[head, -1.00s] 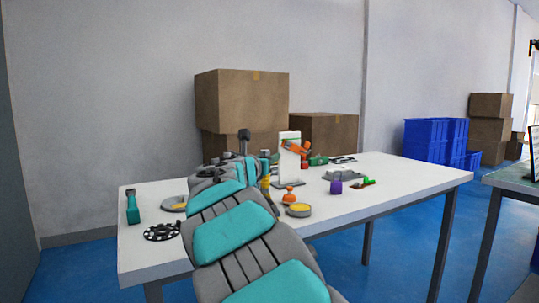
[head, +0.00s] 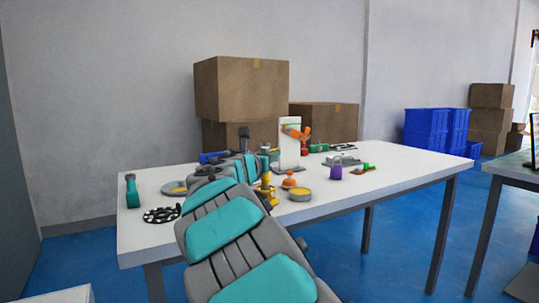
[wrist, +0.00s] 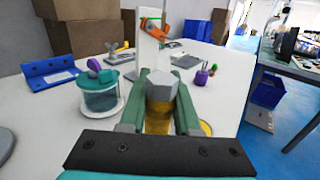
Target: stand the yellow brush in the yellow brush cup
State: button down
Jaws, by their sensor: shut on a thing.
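My gripper (wrist: 161,98) is shut on a yellow thing with a grey faceted end, which I take to be the yellow brush (wrist: 158,121). It stands roughly upright between the green fingers. In the head view my arm hides most of the gripper, and a yellow piece (head: 267,188) shows at its right side. I cannot make out the yellow brush cup for certain. A low round dish with yellow inside (head: 299,195) lies right of the gripper; its edge shows in the wrist view (wrist: 206,128).
A teal jar (wrist: 100,97) on a white saucer stands left of the gripper. A white stand (head: 290,143) with an orange part is behind. An orange knobbed thing (head: 289,180) and a purple bottle (head: 335,172) are to the right. The table's right end is clear.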

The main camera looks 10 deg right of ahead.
jog(key=shift+f, duration=0.3)
dwell(0.5)
jog(key=c, duration=0.5)
grip_release()
jog(key=shift+c, duration=0.2)
